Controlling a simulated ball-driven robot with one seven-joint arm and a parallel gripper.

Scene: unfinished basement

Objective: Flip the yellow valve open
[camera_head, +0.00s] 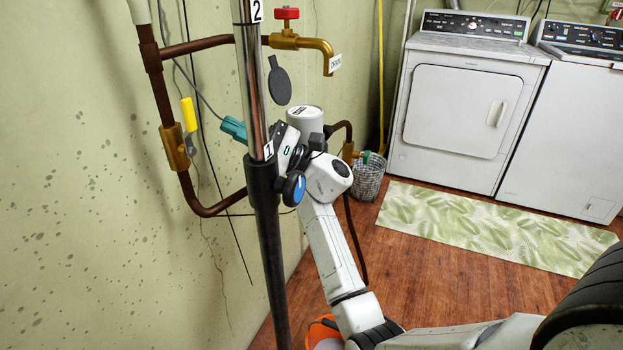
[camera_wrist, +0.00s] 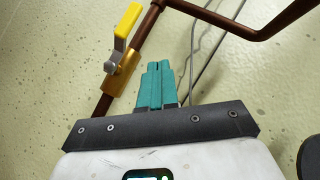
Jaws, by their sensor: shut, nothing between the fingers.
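The yellow valve handle (camera_head: 188,115) is a flat lever on a brass valve body (camera_head: 175,150), set in a dark copper pipe on the left wall. The lever points up, roughly along the pipe. In the wrist view, the yellow handle (camera_wrist: 127,22) and the brass body (camera_wrist: 120,78) are left of my fingers. My gripper (camera_head: 232,128) has teal fingers that are shut and empty. It is to the right of the valve in the head view. In the wrist view, my gripper (camera_wrist: 158,66) shows its fingertips together, visibly apart from the lever in the picture.
Copper pipes (camera_head: 210,44) run along the wall around the valve. A brass tap with a red handle (camera_head: 286,13) is above. A wire basket (camera_head: 369,178), a green rug (camera_head: 490,225) and white laundry machines (camera_head: 460,105) are to the right. Thin cables hang behind my fingers.

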